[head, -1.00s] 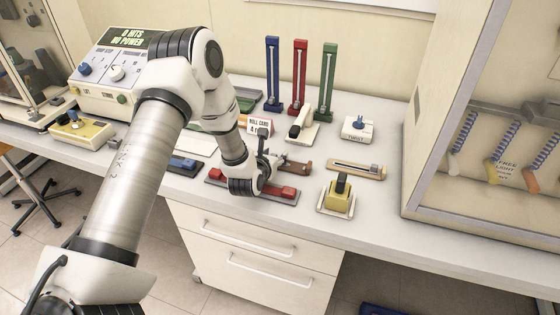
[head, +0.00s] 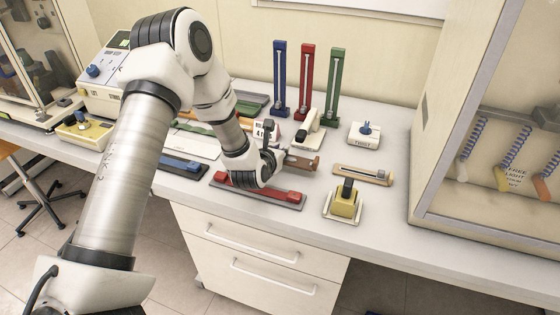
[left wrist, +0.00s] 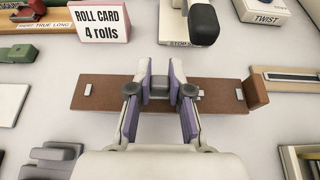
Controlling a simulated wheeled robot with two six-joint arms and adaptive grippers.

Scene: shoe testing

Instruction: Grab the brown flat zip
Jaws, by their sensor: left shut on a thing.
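The brown flat zip (left wrist: 222,97) is a long flat brown board with a raised block at its right end, seen in the left wrist view. A grey slider (left wrist: 159,88) sits near its middle. My left gripper (left wrist: 160,92) is shut on the grey slider, with one purple-padded finger on each side. In the head view the zip's right part (head: 302,162) shows beside my left gripper (head: 274,162), and the arm hides the rest. I cannot tell clearly how far it is above the table.
A red flat zip (head: 288,195) lies in front, a tan one (head: 362,174) to the right. A yellow block with a black knob (head: 344,202) stands front right. A roll card (left wrist: 100,22), a black-topped lever (head: 310,131) and a twist knob (head: 364,132) are behind. A cabinet (head: 455,110) bounds the right.

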